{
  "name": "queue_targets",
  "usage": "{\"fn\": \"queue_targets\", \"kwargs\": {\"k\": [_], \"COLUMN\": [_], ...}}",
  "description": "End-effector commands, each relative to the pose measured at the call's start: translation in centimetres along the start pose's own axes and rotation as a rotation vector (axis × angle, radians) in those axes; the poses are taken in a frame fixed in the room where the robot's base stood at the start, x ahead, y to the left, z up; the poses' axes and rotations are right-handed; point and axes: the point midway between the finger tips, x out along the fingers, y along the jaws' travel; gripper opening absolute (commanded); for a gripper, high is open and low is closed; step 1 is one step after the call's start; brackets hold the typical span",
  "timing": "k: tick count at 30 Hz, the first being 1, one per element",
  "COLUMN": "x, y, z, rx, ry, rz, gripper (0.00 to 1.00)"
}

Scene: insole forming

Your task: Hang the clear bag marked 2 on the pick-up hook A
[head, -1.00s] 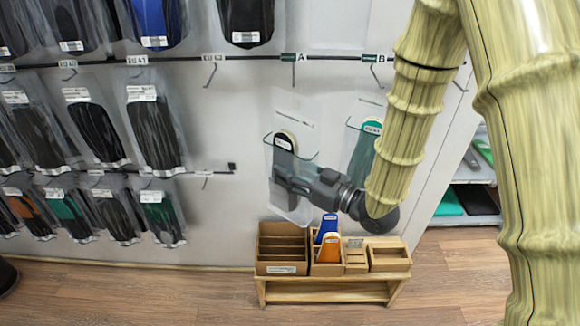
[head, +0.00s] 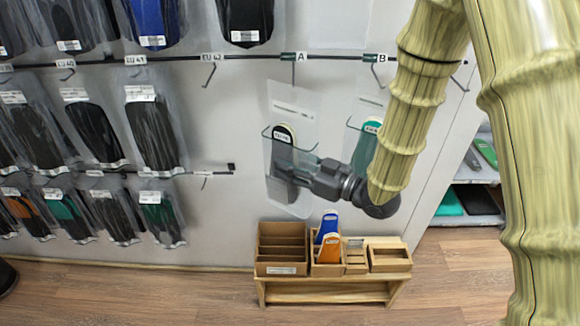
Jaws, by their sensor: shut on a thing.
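A clear bag (head: 291,112) with a dark insole inside hangs upright in front of the wall in the head view. I cannot make out a 2 on it. My gripper (head: 285,168) is shut on the bag's lower half from the right. The bag's top edge is just below hook A. I cannot tell whether the bag touches the hook or is in front of it.
Another clear bag (head: 362,140) with a green insole hangs under hook B (head: 377,72), partly behind my arm. Bagged insoles (head: 155,130) fill the left wall. A wooden bench (head: 330,283) with boxes stands below.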

Motion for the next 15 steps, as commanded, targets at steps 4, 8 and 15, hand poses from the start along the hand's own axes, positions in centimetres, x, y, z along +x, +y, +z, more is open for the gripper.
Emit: {"fn": "queue_targets", "kwargs": {"k": [4,8,15], "x": [0.4,0.7,1.2], "y": [0.6,1.1,2.0], "z": [0.1,0.1,0.2], "rx": [-0.002,0.000,-0.001], "ry": [0.001,0.000,0.001], "rz": [0.000,0.000,0.000], "gripper": [0.14,0.14,0.14]}}
